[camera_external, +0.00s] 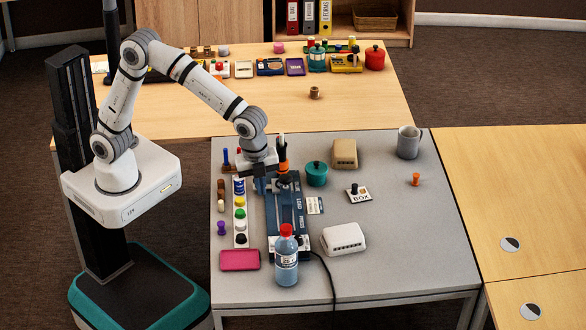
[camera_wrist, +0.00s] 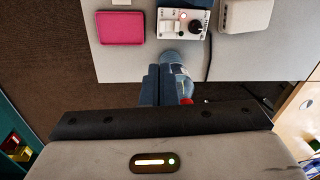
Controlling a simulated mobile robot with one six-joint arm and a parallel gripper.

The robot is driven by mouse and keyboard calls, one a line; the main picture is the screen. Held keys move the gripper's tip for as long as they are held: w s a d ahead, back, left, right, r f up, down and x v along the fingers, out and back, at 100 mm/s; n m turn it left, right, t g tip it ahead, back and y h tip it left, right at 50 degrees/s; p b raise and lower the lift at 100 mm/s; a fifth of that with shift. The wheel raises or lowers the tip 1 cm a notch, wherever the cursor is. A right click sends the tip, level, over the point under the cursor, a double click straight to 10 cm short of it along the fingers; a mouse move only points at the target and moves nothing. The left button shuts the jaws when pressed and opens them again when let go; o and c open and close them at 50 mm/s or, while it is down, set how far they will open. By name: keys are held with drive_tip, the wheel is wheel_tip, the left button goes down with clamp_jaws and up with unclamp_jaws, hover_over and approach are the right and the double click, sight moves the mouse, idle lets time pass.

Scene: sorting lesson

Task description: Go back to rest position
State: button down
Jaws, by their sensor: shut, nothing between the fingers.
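My gripper (camera_external: 262,188) hangs downward over the left part of the grey table (camera_external: 385,250), in front of a long blue device (camera_external: 284,212). In the wrist view its two blue-grey fingers (camera_wrist: 159,70) are together with nothing between them. My arm is bent in an arch from the white base at the left and reaches out over the table. I cannot tell how high the fingertips are above the device.
A clear bottle (camera_external: 286,262) with a red cap stands at the device's near end. A pink tray (camera_external: 239,260), white box (camera_external: 343,239), teal pot (camera_external: 316,173), tan box (camera_external: 344,153) and grey mug (camera_external: 409,142) stand around it. The table's right front is clear.

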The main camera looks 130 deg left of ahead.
drive_tip(key=s+d+r+n, duration=0.1)
drive_tip(key=s+d+n, duration=0.2)
drive_tip(key=s, duration=1)
drive_tip(key=s+d+r+n+t, duration=0.1)
drive_tip(key=s+d+n, duration=0.3)
drive_tip(key=s+d, duration=0.6)
drive_tip(key=s+r, duration=0.1)
drive_tip(key=s, duration=0.3)
drive_tip(key=shift+s+d+t+h, duration=0.3)
drive_tip(key=shift+r, duration=0.1)
idle(0.6)
